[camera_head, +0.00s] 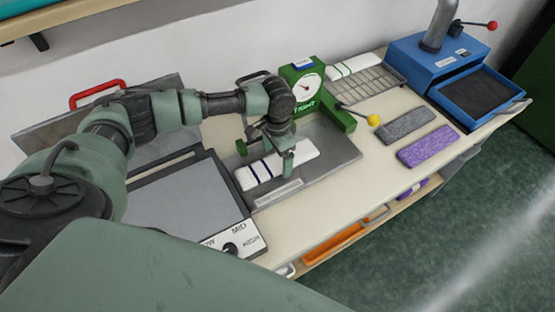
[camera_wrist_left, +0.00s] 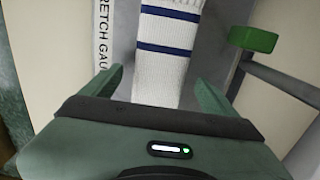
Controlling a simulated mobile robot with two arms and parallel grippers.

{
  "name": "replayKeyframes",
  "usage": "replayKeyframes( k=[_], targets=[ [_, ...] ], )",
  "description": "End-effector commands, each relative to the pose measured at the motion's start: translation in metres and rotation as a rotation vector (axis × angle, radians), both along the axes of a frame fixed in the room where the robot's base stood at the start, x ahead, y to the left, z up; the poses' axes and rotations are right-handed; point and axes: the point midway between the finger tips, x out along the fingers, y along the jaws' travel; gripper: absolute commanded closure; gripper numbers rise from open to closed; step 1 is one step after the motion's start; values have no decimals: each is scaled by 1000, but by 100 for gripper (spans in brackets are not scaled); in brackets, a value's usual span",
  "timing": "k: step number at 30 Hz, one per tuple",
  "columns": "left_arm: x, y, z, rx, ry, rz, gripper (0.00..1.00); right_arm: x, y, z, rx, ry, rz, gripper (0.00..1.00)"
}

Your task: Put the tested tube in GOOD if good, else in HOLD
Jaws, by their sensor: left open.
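A white ribbed tube (camera_head: 305,152) with dark blue stripes lies flat on the grey plate (camera_head: 335,153) of the stretch gauge. My left gripper (camera_head: 283,163) is over its middle. In the left wrist view the tube (camera_wrist_left: 163,70) lies between the two open fingers of the gripper (camera_wrist_left: 158,92), with a small gap at each side. The green gauge (camera_head: 303,88) has a round dial and a front label that seems to read TIGHT. No GOOD or HOLD sign can be made out. My right gripper is out of view.
A grey tube (camera_head: 408,124) and a purple tube (camera_head: 428,146) lie on the table at right. A blue press (camera_head: 440,62) stands beyond them. A pressing machine (camera_head: 178,205) sits left. An orange bin (camera_head: 335,240) is below.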

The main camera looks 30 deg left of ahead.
Motion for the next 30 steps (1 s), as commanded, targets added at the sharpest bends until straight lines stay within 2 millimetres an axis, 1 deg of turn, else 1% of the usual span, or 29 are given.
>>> replayKeyframes(
  k=[1, 3, 10, 11, 12, 14, 15, 18, 26, 30],
  targets=[
    [-1, -1, -5, 1, 3, -1, 11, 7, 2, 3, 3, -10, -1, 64],
    [-1, -1, -10, 1, 1, -1, 11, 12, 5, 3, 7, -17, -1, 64],
    [0, 0, -12, 1, -1, -1, 11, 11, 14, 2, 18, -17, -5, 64],
    [0, 0, -12, 1, -1, -1, 16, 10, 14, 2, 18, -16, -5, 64],
    [0, 0, -12, 1, -1, -1, 28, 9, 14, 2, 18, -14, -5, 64],
    [0, 0, -12, 0, 0, -1, 44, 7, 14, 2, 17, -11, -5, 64],
    [0, 0, -12, 1, -1, -1, 55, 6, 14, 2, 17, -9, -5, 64],
    [0, 0, -12, 1, -1, -1, 82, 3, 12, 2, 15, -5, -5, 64],
    [0, 0, -10, 0, -1, -1, 82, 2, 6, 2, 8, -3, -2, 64],
    [0, 0, -3, -1, -2, -1, 82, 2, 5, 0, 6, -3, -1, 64]
  ],
)
